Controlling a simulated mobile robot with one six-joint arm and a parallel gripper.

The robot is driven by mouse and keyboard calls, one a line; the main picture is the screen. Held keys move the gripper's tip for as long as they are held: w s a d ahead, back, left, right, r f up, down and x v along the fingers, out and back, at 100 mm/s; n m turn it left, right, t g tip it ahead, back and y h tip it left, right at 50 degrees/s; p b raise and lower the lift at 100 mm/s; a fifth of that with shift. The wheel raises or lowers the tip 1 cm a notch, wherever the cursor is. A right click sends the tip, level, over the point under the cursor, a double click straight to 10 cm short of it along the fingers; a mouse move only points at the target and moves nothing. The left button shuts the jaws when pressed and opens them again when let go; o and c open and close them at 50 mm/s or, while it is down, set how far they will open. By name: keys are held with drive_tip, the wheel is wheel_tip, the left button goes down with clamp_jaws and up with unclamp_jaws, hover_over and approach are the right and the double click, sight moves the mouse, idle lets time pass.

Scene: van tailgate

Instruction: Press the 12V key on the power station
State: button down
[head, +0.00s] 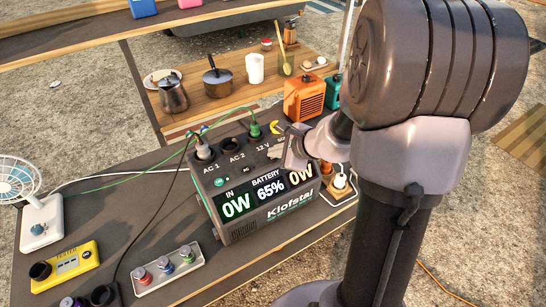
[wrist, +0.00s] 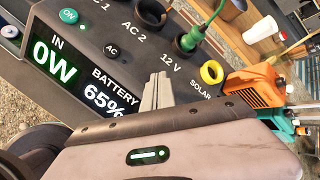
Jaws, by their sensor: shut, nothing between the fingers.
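The power station (head: 232,222) is a dark grey box on the table with a sloped face. Its screen reads IN 0W, BATTERY 65% and another 0W at right. In the wrist view the power station (wrist: 85,45) shows a lit teal ON key (wrist: 68,15), a dark AC key (wrist: 110,49) and a printed 12 V label. I cannot make out the 12V key; my fingers cover the panel below that label. My gripper (wrist: 160,78) is shut and empty, its fingertips over the face right of the AC key. I cannot tell whether they touch. In the head view my gripper (head: 288,155) is partly hidden.
A green plug (wrist: 189,40) and a grey plug (head: 203,151) with cables stand in the top sockets, beside a yellow-ringed solar socket (wrist: 211,72). An orange box (head: 304,98) stands behind.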

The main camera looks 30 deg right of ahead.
sight(275, 160)
drive_tip(key=shift+r, duration=0.45)
drive_tip(key=shift+r+p, duration=0.1)
drive_tip(key=shift+p, duration=0.2)
wheel_tip(275, 160, up, 6)
drive_tip(key=p, duration=0.4)
